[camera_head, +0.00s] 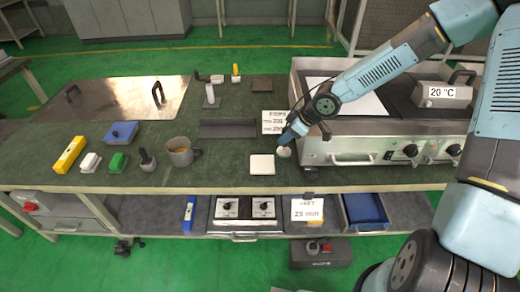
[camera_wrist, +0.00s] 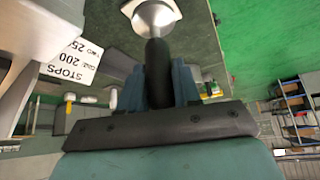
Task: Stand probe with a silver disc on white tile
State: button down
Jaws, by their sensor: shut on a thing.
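My gripper (camera_head: 293,131) is shut on the dark handle of a probe (camera_head: 284,152), whose pale silver disc end points down. The disc shows just right of the white tile (camera_head: 262,164), near its upper right corner. I cannot tell whether it touches the bench. The tile is square and lies flat and bare on the green bench top. In the wrist view the black handle of the probe (camera_wrist: 157,72) sits between my gripper's two fingers (camera_wrist: 159,82), with the silver disc beyond it.
A heating unit (camera_head: 350,150) with knobs and a "20 °C" display block (camera_head: 443,95) stands close right of my gripper. A "STOPS" card (camera_head: 273,122) lies behind it. Left are a mug (camera_head: 181,152), a dark-handled tool (camera_head: 147,160) and small blocks. The bench's front edge is near.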

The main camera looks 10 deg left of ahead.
jog(key=shift+w+a+r+x, duration=0.15)
jog(key=shift+w+a+x, duration=0.05)
jog(key=shift+x, duration=2.1)
jog(key=shift+w+a+r+x, duration=0.15)
jog(key=shift+a+x, duration=0.05)
jog(key=shift+x, duration=2.1)
jog(key=shift+w+a+r+x, duration=0.15)
jog(key=shift+w+a+x, duration=0.05)
jog(key=shift+x, duration=2.1)
jog(key=c, duration=0.8)
grip_release()
jog(key=shift+v, duration=5.95)
jog(key=shift+s, duration=0.1)
